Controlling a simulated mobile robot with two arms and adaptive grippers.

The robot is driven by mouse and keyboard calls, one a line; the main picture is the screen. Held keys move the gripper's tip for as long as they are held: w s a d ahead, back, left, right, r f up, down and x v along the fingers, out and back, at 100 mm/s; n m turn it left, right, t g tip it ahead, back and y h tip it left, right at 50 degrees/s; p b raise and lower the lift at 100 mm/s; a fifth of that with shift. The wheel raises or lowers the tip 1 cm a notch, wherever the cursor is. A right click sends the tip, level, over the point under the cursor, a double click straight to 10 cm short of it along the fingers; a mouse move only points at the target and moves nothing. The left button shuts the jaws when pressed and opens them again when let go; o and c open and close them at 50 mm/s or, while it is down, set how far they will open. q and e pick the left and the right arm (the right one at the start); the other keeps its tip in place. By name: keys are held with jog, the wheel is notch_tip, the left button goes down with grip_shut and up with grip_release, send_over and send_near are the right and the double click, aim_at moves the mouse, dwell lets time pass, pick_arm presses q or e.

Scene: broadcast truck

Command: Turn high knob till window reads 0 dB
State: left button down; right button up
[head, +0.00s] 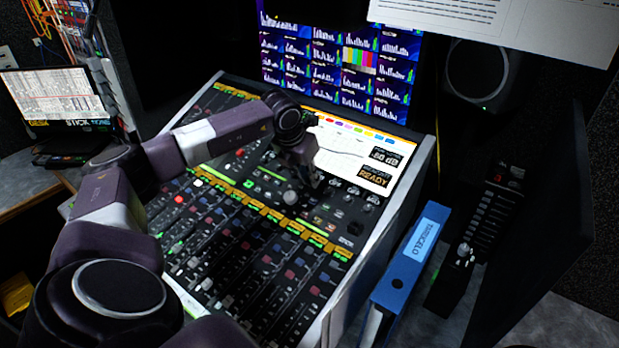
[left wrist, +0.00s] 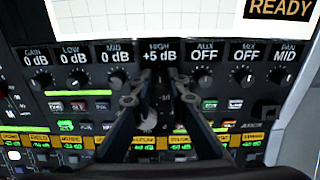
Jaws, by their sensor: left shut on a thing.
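In the left wrist view the high window (left wrist: 159,55) reads +5 dB. The high knob lies just below it, dark and largely hidden between the fingertips of my left gripper (left wrist: 160,78). The gripper is shut on this knob, one finger on each side. In the head view my left gripper (head: 312,178) is down at the knob row below the console's screen (head: 345,143); the knob itself is hidden there. My right gripper is not in view.
Neighbouring knobs are close: mid (left wrist: 117,79) on the left, aux (left wrist: 203,79) on the right. Other windows read 0 dB, OFF and MID. Faders fill the console's front (head: 275,285). A blue binder (head: 412,262) stands to its right.

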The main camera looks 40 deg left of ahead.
pick_arm(q)
jog(key=shift+n+b, duration=0.6)
jog(key=shift+n, duration=0.6)
jog(key=shift+a+n+b, duration=0.1)
jog(key=shift+n+b, duration=0.4)
jog(key=shift+n, duration=1)
jog(key=shift+r, duration=0.1)
jog(key=c, duration=1.9)
grip_release()
jog(key=v, duration=1.2)
jog(key=shift+s, duration=0.15)
